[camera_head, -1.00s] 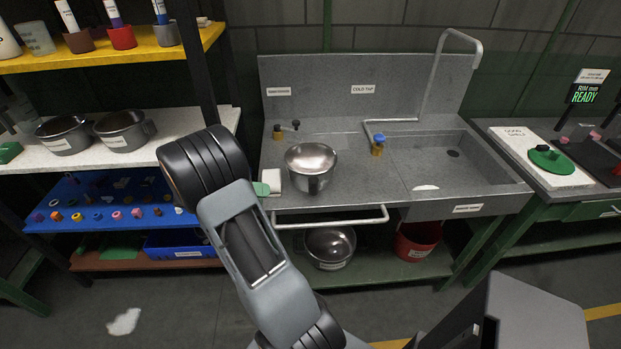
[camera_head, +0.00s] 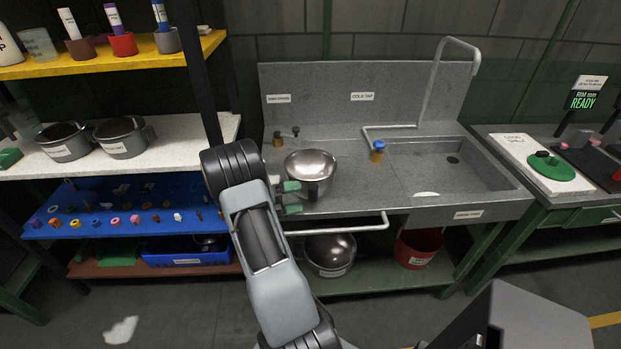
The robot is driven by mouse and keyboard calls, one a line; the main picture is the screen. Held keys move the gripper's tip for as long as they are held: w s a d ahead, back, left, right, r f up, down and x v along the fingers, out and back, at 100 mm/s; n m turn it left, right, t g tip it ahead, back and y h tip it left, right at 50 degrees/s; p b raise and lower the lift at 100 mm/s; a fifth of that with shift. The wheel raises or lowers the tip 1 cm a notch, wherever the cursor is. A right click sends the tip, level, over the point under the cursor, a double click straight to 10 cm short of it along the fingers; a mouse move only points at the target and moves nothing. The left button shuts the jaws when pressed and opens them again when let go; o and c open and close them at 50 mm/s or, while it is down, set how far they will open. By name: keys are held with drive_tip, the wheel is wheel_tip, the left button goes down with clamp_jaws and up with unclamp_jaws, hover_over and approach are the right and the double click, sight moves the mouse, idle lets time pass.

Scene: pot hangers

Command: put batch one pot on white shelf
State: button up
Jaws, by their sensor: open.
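A shiny steel pot (camera_head: 312,168) stands upright on the grey sink counter, left of the basin. My gripper (camera_head: 291,198) is at the pot's left side, with its two green-tipped fingers apart. The upper fingertip overlaps the pot's left edge in the picture; I cannot tell if it touches. Nothing shows between the fingers. The white shelf (camera_head: 185,140) at the left holds two darker labelled pots, one at left (camera_head: 62,143) and one nearer its middle (camera_head: 122,138). Another steel pot (camera_head: 330,252) sits on the green shelf under the sink. The pot labels are too small to read.
The white shelf's right part is clear. A yellow shelf (camera_head: 95,62) with several cups is above it, and a blue shelf (camera_head: 110,225) with small parts below. A dark post (camera_head: 197,75) stands by the shelves. A tap (camera_head: 378,148) is right of the counter pot.

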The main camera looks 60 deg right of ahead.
sight(309, 195)
drive_tip(key=shift+p+x, duration=0.45)
drive_tip(key=shift+x, duration=2.2)
